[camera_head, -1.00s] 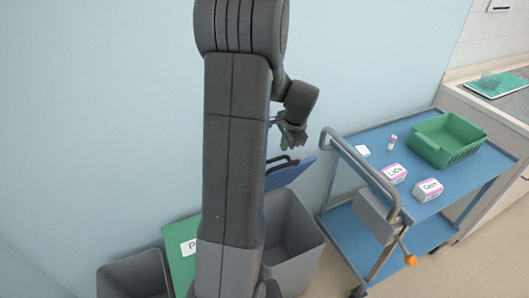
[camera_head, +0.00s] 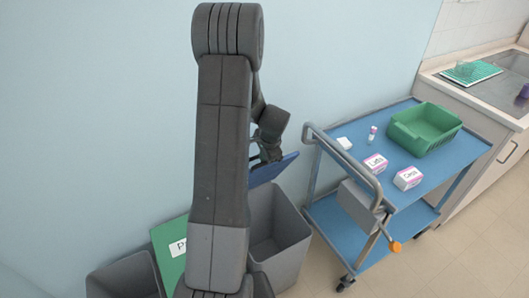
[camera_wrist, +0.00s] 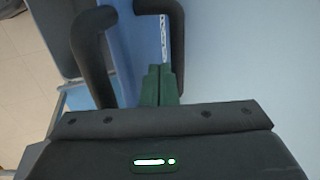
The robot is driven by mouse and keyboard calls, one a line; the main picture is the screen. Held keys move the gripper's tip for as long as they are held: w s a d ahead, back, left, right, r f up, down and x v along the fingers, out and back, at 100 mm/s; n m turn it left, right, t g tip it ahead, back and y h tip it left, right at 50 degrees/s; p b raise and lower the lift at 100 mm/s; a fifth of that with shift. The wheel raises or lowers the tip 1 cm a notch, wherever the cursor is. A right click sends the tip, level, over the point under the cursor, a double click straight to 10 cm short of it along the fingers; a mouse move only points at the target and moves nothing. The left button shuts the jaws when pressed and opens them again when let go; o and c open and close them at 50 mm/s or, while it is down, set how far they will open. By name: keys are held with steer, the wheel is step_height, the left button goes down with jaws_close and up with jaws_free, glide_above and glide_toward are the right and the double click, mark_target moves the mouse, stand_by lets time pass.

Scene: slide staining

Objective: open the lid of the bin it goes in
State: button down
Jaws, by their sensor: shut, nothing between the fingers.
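A grey bin (camera_head: 292,250) stands by the wall with its blue lid (camera_head: 276,170) raised and tilted, leaving the bin's mouth partly uncovered. My arm hides the bin's left side. My gripper (camera_head: 268,154) is at the raised lid, close to its upper face; I cannot tell whether it touches. In the wrist view my gripper's green fingertips (camera_wrist: 160,86) are together with nothing between them. A green lid (camera_head: 170,250) with a partly hidden label stands left of my arm.
Another grey bin (camera_head: 125,278) is at the lower left. A blue trolley (camera_head: 345,165) stands to the right, its grey handle facing the bin. It carries a green basket (camera_head: 424,130), labelled boxes (camera_head: 374,164) and a small bottle (camera_head: 373,133). The wall is close behind.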

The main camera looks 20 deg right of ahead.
stand_by(0.3)
steer(key=w+a+r+p, duration=0.1)
steer(key=w+p, duration=0.1)
steer(key=w, duration=0.4)
steer(key=w+r+g+p, duration=0.1)
steer(key=w+p, duration=0.1)
steer(key=w, duration=0.4)
steer(key=shift+a+r, duration=0.3)
steer(key=shift+a, duration=0.05)
steer(key=shift+s, duration=0.1)
steer(key=b+v, duration=0.2)
steer(key=v, duration=1.1)
steer(key=shift+r+b, duration=0.35)
steer(key=shift+r, duration=0.15)
steer(key=shift+a+f, duration=0.15)
steer(key=p+x, duration=0.2)
steer(key=x, duration=1.1)
steer(key=shift+s+d+f, duration=0.2)
steer(key=shift+s+f, duration=0.05)
steer(key=shift+f, duration=0.15)
